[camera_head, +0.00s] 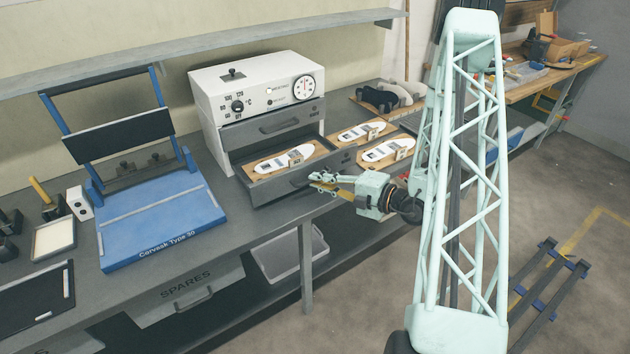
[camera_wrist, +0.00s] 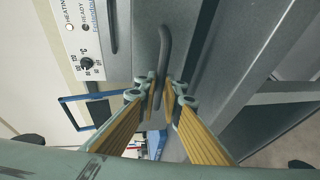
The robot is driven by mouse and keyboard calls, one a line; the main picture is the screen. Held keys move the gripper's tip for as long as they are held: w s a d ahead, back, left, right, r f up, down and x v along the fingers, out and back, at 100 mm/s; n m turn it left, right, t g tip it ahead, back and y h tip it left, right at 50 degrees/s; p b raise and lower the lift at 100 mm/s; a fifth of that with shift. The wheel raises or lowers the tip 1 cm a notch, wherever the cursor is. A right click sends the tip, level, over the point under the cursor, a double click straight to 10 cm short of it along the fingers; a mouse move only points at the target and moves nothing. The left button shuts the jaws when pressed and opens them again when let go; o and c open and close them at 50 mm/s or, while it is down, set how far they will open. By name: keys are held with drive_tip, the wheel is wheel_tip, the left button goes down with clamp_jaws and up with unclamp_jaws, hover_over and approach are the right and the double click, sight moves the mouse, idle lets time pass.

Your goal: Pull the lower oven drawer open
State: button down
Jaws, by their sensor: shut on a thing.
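The white oven (camera_head: 255,85) stands on the grey bench. Its lower drawer (camera_head: 266,192) is out past the upper drawer (camera_head: 275,125), which is closed. A wooden board with a white insole shape (camera_head: 285,159) lies in the lower drawer. My gripper (camera_head: 318,182) is at the right part of the lower drawer's front. In the wrist view my gripper (camera_wrist: 162,90) is shut on the dark bar handle (camera_wrist: 164,50) of the lower drawer, with one finger on each side. In the head view my gripper partly hides that handle.
A blue press (camera_head: 160,225) stands left of the oven. Boards with white insole shapes (camera_head: 388,150) lie on the bench right of it. A spares drawer (camera_head: 185,290) and a grey tray (camera_head: 285,258) are below the bench top. Floor in front is mostly clear.

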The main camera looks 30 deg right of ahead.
drive_tip(key=c, duration=2.8)
unclamp_jaws()
drive_tip(key=shift+s+d, duration=0.1)
drive_tip(key=shift+s, duration=0.05)
drive_tip(key=shift+v, duration=5.8)
